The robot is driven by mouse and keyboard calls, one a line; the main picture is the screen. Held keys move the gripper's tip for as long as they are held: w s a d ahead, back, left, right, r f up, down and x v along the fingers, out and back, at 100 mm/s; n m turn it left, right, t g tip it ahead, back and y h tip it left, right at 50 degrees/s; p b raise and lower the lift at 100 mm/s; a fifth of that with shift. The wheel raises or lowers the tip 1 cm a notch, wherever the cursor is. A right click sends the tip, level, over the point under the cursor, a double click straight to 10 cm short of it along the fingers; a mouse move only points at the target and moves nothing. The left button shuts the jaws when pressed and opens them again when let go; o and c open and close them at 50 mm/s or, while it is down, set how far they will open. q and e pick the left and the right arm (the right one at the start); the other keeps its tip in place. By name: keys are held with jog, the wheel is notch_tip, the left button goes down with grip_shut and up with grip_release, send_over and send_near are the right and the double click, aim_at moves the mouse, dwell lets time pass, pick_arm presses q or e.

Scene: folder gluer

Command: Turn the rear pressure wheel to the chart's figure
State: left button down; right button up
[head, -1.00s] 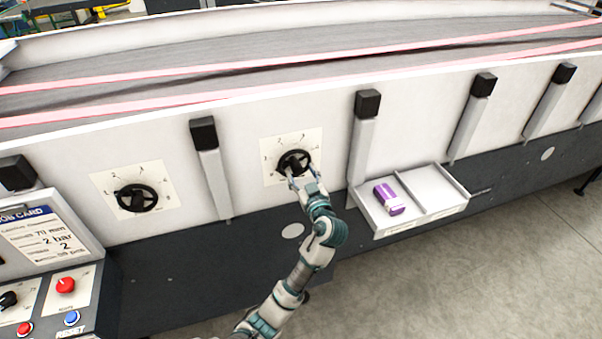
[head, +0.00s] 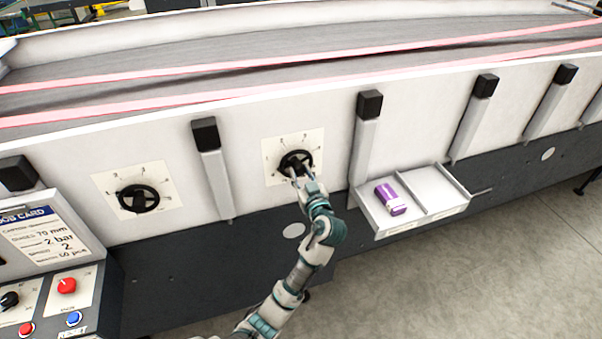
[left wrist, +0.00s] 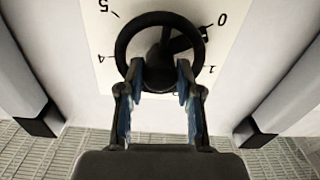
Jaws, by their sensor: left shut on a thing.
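A black handwheel (head: 297,153) sits on a white dial plate on the machine's side. A second black handwheel (head: 138,198) with a similar plate is to its left. My left gripper (head: 299,173) is at the right-hand wheel. In the left wrist view its fingers (left wrist: 161,82) are shut on the lower part of that wheel (left wrist: 122,47). A dark spoke there slants to the upper right, towards the space between 0 and 1. The figures 4 and 5 show on the left. My right gripper is out of view.
A white tray (head: 436,212) holds a purple box (head: 390,199), right of the held wheel. Grey posts with black caps (head: 369,104) stand along the machine, one on each side of this wheel. A button panel (head: 40,305) is at the lower left.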

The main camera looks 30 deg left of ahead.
pick_arm(q)
jog(key=shift+d+m+p, duration=0.1)
jog(key=shift+m+p, duration=0.6)
jog(key=shift+m, duration=0.4)
jog(key=shift+m+p, duration=0.55)
jog(key=shift+m, duration=0.35)
jog(key=m+p, duration=0.2)
jog(key=m, duration=0.2)
jog(key=shift+p, duration=0.4)
jog(key=shift+f+m, duration=0.1)
jog(key=shift+m, duration=0.4)
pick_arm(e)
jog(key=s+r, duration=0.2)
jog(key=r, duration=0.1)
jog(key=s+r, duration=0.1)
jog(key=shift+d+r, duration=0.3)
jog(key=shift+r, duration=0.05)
pick_arm(q)
jog(key=c, duration=0.8)
grip_release()
jog(key=shift+o, duration=0.2)
jog(key=shift+d, duration=0.15)
jog(key=shift+d, duration=0.1)
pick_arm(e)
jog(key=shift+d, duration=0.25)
